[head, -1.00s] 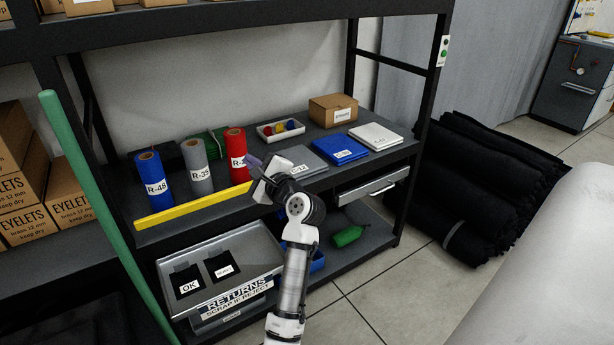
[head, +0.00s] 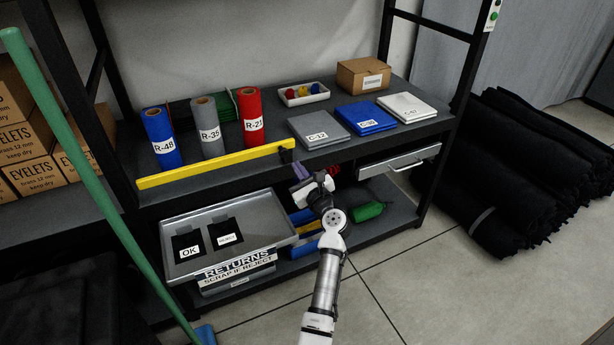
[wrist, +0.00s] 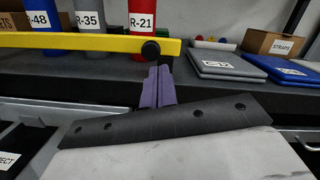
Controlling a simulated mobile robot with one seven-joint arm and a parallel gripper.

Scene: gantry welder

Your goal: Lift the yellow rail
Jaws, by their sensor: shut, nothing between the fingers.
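The yellow rail (head: 225,164) is a long bar along the front edge of the shelf, with a dark round knob (head: 288,144) near its right end. In the wrist view the rail (wrist: 70,42) crosses the upper left, and its knob (wrist: 150,49) is just above my fingertips. My gripper (head: 300,172) is in front of the shelf, below the rail's right end. In the wrist view its purple fingers (wrist: 158,84) are together and empty. They look close under the knob, but I cannot tell whether they touch it.
Rolls R-48 (head: 160,138), R-35 (head: 207,127) and R-21 (head: 250,117) stand behind the rail. Flat pads, including the blue one (head: 366,118), lie to the right. A grey returns tray (head: 270,237) is below left. A green pole (head: 95,190) slants at left. Open floor lies front right.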

